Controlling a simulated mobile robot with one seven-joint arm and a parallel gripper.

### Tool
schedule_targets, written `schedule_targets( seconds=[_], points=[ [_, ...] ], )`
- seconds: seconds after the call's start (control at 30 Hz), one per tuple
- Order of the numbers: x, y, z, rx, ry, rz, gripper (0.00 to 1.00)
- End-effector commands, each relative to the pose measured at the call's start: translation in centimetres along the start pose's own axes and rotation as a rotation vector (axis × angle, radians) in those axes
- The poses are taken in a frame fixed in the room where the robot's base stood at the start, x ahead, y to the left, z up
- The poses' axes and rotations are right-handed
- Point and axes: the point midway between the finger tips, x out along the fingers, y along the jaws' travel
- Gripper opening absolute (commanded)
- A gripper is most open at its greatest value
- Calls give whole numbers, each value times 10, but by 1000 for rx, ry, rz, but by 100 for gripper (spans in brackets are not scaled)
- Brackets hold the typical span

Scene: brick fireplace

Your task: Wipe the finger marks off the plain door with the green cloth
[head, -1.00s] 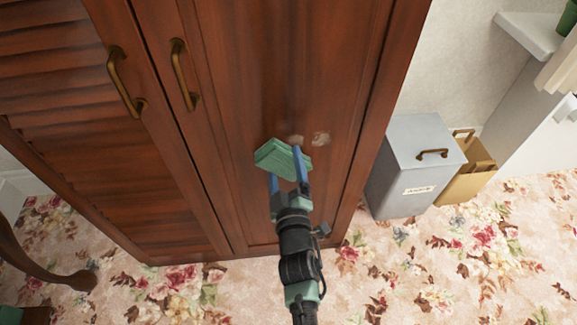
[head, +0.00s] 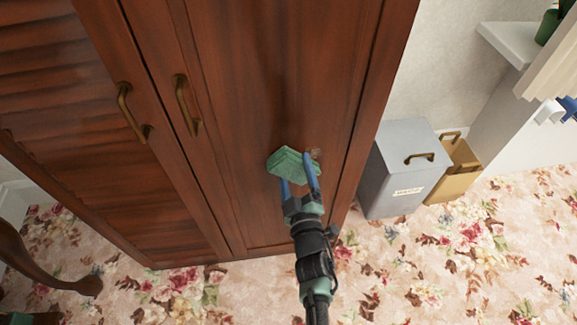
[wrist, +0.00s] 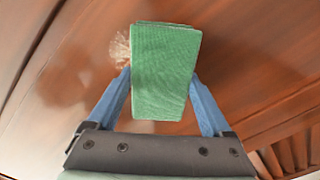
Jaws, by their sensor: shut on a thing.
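The plain door (head: 270,75) is the smooth dark red-brown right-hand door of a wooden cabinet. My gripper (head: 300,174) is shut on the green cloth (head: 286,162), a folded pad held against or very near the door's lower part. In the wrist view the cloth (wrist: 165,70) sits between the two blue fingers. A pale finger mark (head: 314,154) shows just right of the cloth in the head view. In the wrist view the pale mark (wrist: 122,47) shows at the cloth's left edge, partly hidden by it. I cannot tell whether the cloth touches the door.
The slatted door (head: 50,100) is on the left; brass handles (head: 186,105) stand out from both doors. A grey lidded bin (head: 403,170) and a tan box (head: 456,172) stand right of the cabinet. Flowered carpet (head: 420,270) is clear in front.

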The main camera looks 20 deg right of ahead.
Motion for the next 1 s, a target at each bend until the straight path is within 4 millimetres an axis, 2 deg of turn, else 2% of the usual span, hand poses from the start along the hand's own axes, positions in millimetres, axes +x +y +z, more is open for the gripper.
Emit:
schedule_targets(
  seconds=[1.0],
  points=[
    [2,48,48,-1,-2,2,39]
  ],
)
